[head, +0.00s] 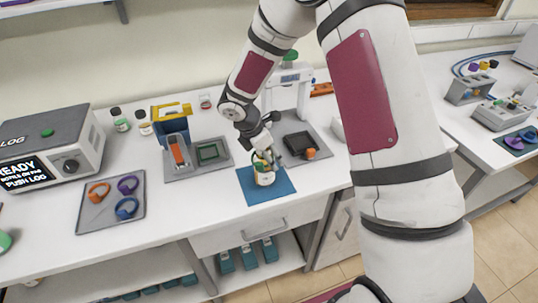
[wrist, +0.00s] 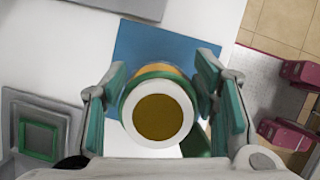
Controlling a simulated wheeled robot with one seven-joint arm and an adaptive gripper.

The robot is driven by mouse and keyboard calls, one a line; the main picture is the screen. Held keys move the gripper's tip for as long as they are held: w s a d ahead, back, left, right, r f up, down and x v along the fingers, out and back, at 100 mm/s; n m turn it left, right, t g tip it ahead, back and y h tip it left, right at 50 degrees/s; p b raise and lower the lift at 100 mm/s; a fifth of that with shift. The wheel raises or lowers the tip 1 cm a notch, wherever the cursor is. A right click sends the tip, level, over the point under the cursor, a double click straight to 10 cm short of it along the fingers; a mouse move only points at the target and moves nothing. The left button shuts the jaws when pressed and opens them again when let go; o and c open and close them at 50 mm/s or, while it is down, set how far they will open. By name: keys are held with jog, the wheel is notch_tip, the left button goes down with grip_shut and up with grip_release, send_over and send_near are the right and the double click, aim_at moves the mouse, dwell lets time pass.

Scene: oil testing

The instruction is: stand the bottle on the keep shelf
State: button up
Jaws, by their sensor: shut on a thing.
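The bottle (head: 264,178) is pale with an amber band and stands at or just above the blue mat (head: 283,188); I cannot tell whether it touches. In the wrist view the bottle (wrist: 158,115) shows from above, with a white rim around a brown centre and a green band. My gripper (head: 263,158) is shut on it, with a green-grey finger on either side in the wrist view (wrist: 160,100). A shelf (head: 65,7) shows at the top left and another (head: 115,272) under the bench. I cannot tell which is the keep shelf.
Left of the mat are a grey tray (head: 185,171) with a green frame, a pad with rings (head: 88,212) and a log machine (head: 48,150). A scale-like device (head: 300,143) stands to the right. Two small bottles (head: 120,121) stand at the back.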

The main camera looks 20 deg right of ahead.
jog(key=shift+f, duration=0.1)
jog(key=o, duration=1.5)
jog(key=shift+o, duration=0.2)
